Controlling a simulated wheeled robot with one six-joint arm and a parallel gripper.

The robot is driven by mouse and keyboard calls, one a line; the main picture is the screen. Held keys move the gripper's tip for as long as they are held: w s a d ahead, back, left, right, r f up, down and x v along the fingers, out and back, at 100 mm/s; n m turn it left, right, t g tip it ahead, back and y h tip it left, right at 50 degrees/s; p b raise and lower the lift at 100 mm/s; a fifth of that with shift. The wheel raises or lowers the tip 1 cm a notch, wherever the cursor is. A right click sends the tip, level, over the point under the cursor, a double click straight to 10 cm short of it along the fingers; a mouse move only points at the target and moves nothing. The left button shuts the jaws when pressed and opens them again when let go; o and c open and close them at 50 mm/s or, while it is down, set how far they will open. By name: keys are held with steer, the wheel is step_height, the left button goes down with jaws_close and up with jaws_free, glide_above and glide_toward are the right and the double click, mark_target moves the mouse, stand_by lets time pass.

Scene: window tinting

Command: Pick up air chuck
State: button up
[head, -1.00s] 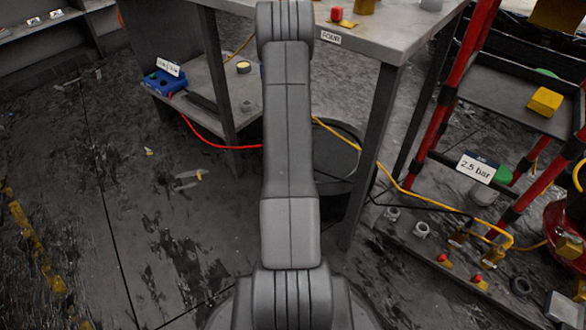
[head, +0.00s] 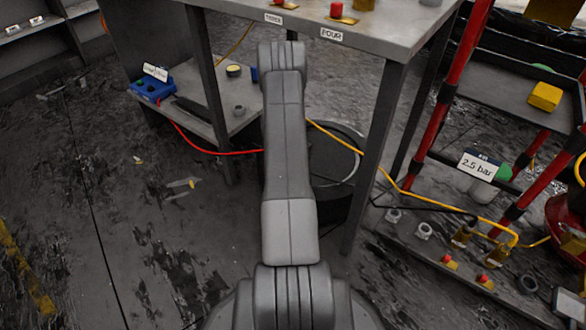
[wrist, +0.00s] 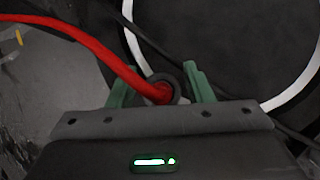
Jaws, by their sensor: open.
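A red hose (wrist: 85,38) comes in from the upper left in the wrist view. It ends at a dark round fitting (wrist: 174,80), which looks like the air chuck, though its body is mostly hidden. My gripper (wrist: 157,72) is open, its two green fingers on either side of this fitting. Whether either finger touches it, I cannot tell. In the head view the red hose (head: 205,150) runs from a blue box (head: 152,90) to behind my arm. My arm hides the gripper and the fitting there.
A grey table (head: 372,30) stands above, its leg (head: 375,150) right of my arm. A lower shelf (head: 195,95) sits on the left. A dark round bin (head: 335,165) is behind my arm. A yellow hose (head: 400,188) leads to a red-framed rack (head: 445,100) at right.

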jaws_close()
